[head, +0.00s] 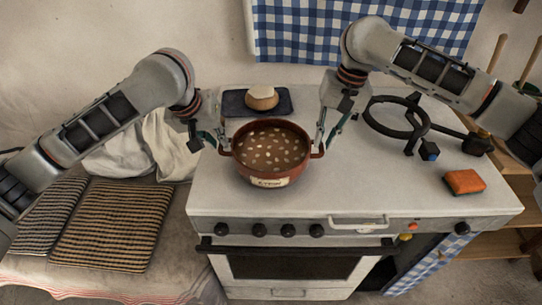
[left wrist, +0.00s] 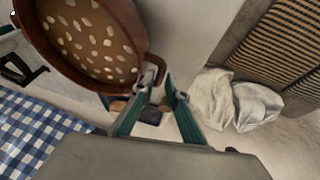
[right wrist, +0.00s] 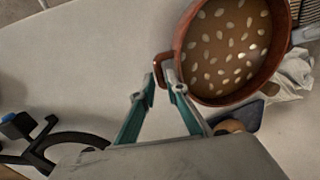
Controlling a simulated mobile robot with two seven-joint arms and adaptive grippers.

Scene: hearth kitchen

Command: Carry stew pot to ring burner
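The stew pot (head: 270,153) is reddish brown with two side handles and a pale front label. It is full of brown stew with pale pieces and appears to stand upright on the white stove top. My left gripper (head: 214,144) is at its left handle, and my right gripper (head: 323,145) is at its right handle. In the left wrist view the fingertips (left wrist: 160,82) are close around one handle. In the right wrist view the fingertips (right wrist: 162,82) straddle the other. Firm contact is unclear. The black ring burner (head: 396,118) is empty, right of the pot.
A dark board (head: 232,104) with a round pale-topped item (head: 262,97) lies behind the pot. An orange sponge (head: 464,181) lies at the stove's right. Clear stove top lies between pot and burner.

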